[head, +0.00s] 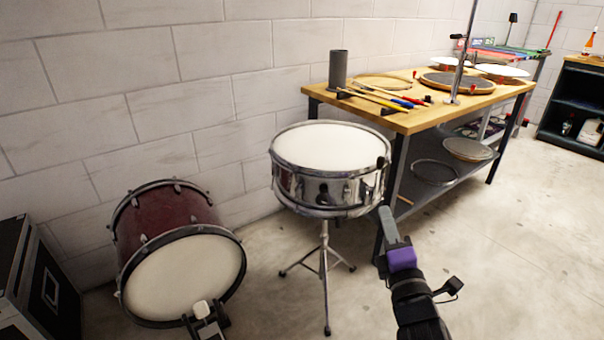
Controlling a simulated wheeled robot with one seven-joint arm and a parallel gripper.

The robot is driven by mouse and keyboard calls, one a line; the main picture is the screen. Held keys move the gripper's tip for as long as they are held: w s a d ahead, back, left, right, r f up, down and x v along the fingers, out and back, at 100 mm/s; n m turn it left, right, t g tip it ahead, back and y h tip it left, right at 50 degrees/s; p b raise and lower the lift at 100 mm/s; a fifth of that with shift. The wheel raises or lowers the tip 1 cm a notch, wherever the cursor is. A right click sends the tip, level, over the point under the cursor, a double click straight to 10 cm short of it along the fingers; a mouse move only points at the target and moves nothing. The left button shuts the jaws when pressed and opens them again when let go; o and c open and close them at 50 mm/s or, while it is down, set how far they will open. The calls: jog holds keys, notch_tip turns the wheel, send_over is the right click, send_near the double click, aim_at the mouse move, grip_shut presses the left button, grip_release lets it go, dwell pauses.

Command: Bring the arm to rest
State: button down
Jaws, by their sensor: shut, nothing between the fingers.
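My gripper (388,222) is in the lower right of the head view, at the end of my dark arm with a purple band. Its grey fingers are shut with nothing between them. They point up toward the snare drum (326,147) and overlap its lower right side in the picture. I cannot tell whether they touch it. The snare is chrome with a white head and sits level on a tripod stand (325,262).
A wooden workbench (425,122) with sticks, a grey cylinder (338,69) and drum heads stands behind. A dark red bass drum (165,217) with a pedal lies left. A black case (40,280) is at far left. The floor (530,230) at right is clear.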

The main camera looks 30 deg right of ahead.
jog(key=s+a+f+m+t+y, duration=0.1)
jog(key=s+a+f+m+y, duration=0.15)
jog(key=s+a+m, duration=0.35)
jog(key=s+a+f+m+t+y, duration=0.1)
jog(key=s+a+m+y, duration=0.3)
jog(key=a, duration=0.3)
jog(key=s+a+f+m+g+y, duration=0.25)
jog(key=s+a, duration=0.25)
jog(key=s, duration=0.5)
jog(key=s+a+f+m+g+y, duration=0.15)
jog(key=s+a+f+m, duration=0.35)
jog(key=s, duration=0.6)
notch_tip(320, 180, up, 22)
jog(key=n+p, duration=0.2)
jog(key=p, duration=1.9)
jog(key=shift+w+a+g, duration=0.15)
jog(key=shift+w+g, duration=0.25)
